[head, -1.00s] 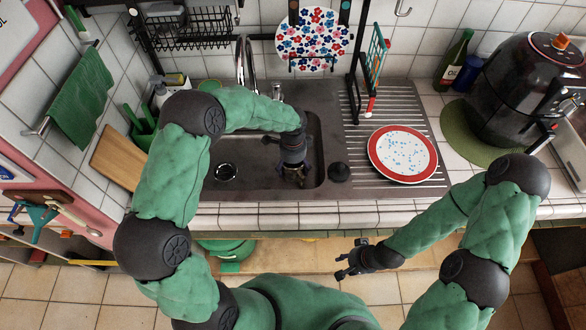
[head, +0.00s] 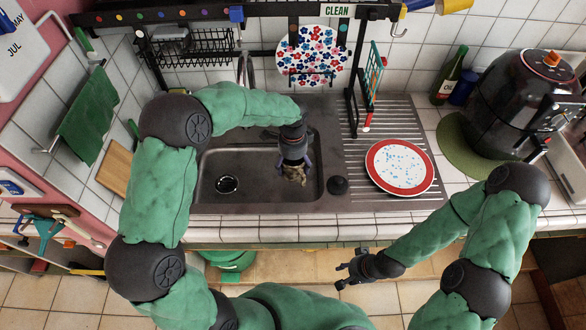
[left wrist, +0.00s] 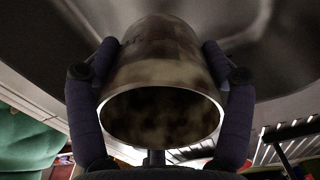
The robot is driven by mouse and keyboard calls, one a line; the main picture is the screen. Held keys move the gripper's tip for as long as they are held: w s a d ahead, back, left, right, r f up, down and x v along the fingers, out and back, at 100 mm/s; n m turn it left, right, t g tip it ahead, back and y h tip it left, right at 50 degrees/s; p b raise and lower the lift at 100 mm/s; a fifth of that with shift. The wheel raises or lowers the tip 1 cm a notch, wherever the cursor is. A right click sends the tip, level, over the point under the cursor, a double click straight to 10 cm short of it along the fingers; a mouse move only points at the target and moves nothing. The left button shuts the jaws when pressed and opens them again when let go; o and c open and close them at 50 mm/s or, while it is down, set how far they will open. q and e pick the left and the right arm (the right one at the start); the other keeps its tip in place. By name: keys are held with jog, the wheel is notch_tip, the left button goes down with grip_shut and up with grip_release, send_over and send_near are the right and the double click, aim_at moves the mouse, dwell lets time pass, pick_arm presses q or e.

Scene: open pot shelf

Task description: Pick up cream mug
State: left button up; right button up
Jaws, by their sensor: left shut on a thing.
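The cream mug (head: 294,178) has brown stains. It hangs just below my left gripper (head: 295,164), over the right part of the sink. In the left wrist view the mug (left wrist: 165,60) sits between the two fingers of my left gripper (left wrist: 160,85), its round open mouth facing the camera. The fingers press on its left and right sides. No handle can be made out. My right gripper (head: 345,270) is open and empty in front of the counter, over the floor.
The metal sink (head: 255,208) lies under the left arm. A red-rimmed plate (head: 400,167) rests on the drainboard (head: 375,110) to its right. A black air fryer (head: 515,95) and a green bottle (head: 450,75) stand further right. A flowered plate (head: 313,55) stands upright behind.

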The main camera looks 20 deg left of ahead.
pick_arm(q)
notch_tip(320, 180, up, 9)
jog(key=p, duration=0.8)
jog(key=shift+f, duration=0.15)
pick_arm(e)
notch_tip(320, 180, up, 8)
